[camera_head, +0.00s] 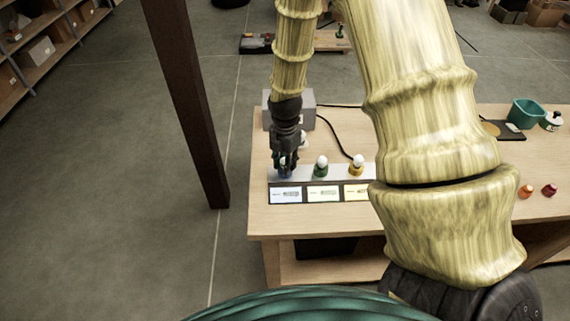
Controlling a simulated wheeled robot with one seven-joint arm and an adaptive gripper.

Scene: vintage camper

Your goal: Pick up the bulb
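A row of white bulbs in coloured holders stands on a grey strip on the wooden table. One bulb (321,161) is in a green holder (321,170), and another bulb (357,160) is in a yellow holder (356,170). My gripper (287,164) points down at the left end of the strip, over a blue holder (284,173). The fingers largely hide whatever is in the blue holder. I cannot tell whether they touch or grip a bulb there. A small white item (304,140) shows just behind the gripper.
Labelled cards (323,194) lie in front of the strip. A grey box (302,110) with a black cable stands behind. A teal bowl (527,114), a white bottle (551,121) and small orange (526,191) and red (549,190) items are at the right. A dark post (187,100) stands left of the table.

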